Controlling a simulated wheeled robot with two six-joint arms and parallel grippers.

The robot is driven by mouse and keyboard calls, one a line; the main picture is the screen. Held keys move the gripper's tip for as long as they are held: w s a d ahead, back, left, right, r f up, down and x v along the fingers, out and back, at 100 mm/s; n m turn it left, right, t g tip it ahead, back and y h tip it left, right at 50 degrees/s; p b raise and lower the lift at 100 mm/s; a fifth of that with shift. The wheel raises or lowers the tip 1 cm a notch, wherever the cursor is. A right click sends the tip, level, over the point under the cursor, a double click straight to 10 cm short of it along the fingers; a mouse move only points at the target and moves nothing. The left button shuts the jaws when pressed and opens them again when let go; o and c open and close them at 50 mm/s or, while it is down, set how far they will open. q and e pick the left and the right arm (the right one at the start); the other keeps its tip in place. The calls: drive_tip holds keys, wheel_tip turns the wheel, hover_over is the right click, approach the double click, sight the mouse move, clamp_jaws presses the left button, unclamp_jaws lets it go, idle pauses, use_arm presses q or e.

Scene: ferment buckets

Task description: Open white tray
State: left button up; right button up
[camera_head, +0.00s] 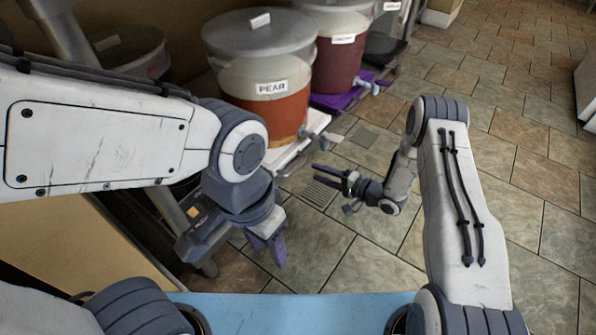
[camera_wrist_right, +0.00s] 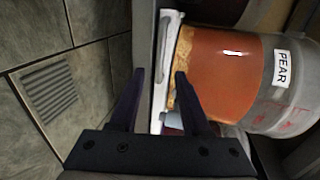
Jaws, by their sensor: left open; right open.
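The white tray (camera_head: 286,156) sits under the bucket labelled PEAR (camera_head: 262,85) on the low rack. It looks pushed in, with only its front part showing. My right gripper (camera_head: 313,174) is open, low in front of the tray, with its fingers pointing at the rack. In the right wrist view, the white tray's edge (camera_wrist_right: 172,50) lies in line with the gap between my open fingers (camera_wrist_right: 160,88); I cannot tell whether they touch it. My left gripper (camera_head: 268,250) is open and empty, pointing down at the left, near the rack's front.
A second bucket (camera_head: 340,60) stands behind on a purple tray (camera_head: 345,97). Taps stick out from the bucket fronts. A floor grate (camera_head: 320,192) lies below my right gripper. The tiled floor to the right is clear. A blue surface (camera_head: 290,312) is at the bottom.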

sight(298, 164)
drive_tip(key=b+x, duration=0.4)
drive_tip(key=x, duration=0.4)
drive_tip(key=shift+w+a+f+b, duration=0.1)
drive_tip(key=shift+w+a+b, duration=0.1)
drive_tip(key=shift+b, duration=0.15)
drive_tip(key=shift+w+a, duration=0.1)
drive_tip(key=shift+a, duration=0.15)
clamp_jaws()
idle(0.7)
